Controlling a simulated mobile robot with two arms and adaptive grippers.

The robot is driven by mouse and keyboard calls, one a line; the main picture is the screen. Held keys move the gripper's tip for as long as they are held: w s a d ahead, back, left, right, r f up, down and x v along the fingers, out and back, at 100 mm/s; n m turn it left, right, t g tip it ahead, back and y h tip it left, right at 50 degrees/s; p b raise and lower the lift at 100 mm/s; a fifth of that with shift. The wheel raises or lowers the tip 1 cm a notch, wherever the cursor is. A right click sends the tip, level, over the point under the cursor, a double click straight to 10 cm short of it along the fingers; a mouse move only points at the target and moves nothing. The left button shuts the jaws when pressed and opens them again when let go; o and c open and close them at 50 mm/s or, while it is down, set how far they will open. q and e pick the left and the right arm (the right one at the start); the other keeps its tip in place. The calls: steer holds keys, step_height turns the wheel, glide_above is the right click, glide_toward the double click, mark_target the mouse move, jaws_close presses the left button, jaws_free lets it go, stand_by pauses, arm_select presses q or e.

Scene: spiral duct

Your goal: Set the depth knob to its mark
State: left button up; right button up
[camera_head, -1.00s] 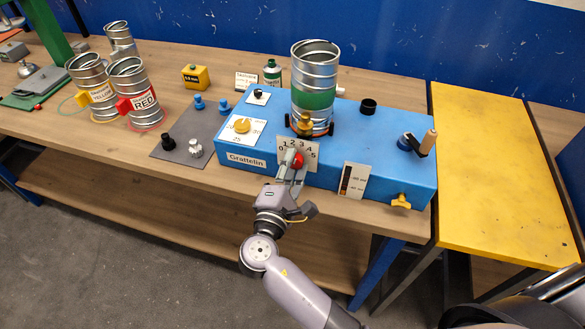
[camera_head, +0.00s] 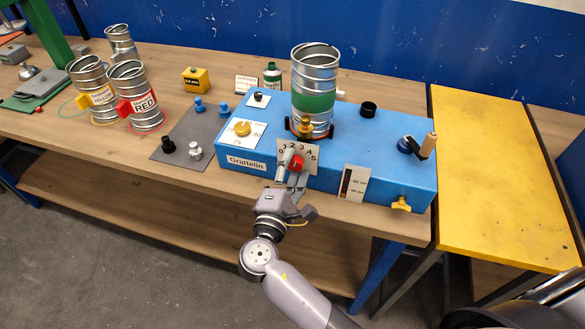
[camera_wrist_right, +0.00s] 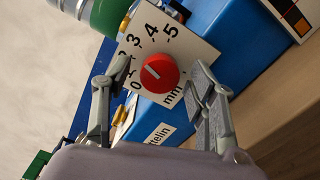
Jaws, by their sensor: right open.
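The red depth knob (camera_head: 296,163) sits on a white dial plate (camera_head: 311,152) numbered 0 to 5, on the front of the blue Grattelin machine (camera_head: 345,150). In the right wrist view the knob (camera_wrist_right: 159,73) carries a white pointer line directed up and left, roughly toward the low numbers. A separate target mark cannot be made out. My right gripper (camera_head: 292,168) is at the dial, its fingers partly covering the plate. In the wrist view the open right gripper (camera_wrist_right: 161,74) has one finger on each side of the knob, with visible gaps. My left gripper is out of view.
A metal duct (camera_head: 315,75) with a green band stands on the machine behind the dial. A yellow knob (camera_head: 242,128) is to the left, and a crank (camera_head: 417,145) to the right. A white gauge plate (camera_head: 354,185) is just right of the dial.

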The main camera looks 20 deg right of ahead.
steer(key=v, duration=1.2)
steer(key=shift+w, duration=0.1)
step_height(320, 180, down, 21)
steer(key=n+g+y, duration=0.2)
steer(key=g+y, duration=0.1)
steer(key=y, duration=0.2)
steer(key=s+d+f+m+g+y, duration=0.15)
steer(key=s+f, duration=0.25)
steer(key=f, duration=0.5)
steer(key=s+d+f+g+y, duration=0.1)
steer(key=s+f+g, duration=0.25)
steer(key=f, duration=0.45)
steer(key=s+d+f+m+g, duration=0.2)
steer(key=s+d+f+m, duration=0.2)
steer(key=s+f, duration=0.2)
steer(key=s+d+f+m+g+y, duration=0.1)
steer(key=s+d+f+m, duration=0.3)
steer(key=s, duration=0.7)
steer(key=s+d+f+m+g+y, duration=0.1)
steer(key=s+d+f+m+g, duration=0.2)
steer(key=s+f, duration=0.5)
steer(key=shift+s+d+m+b, duration=0.45)
steer(key=shift+s+d+m, duration=0.1)
steer(key=shift+d+m, duration=0.45)
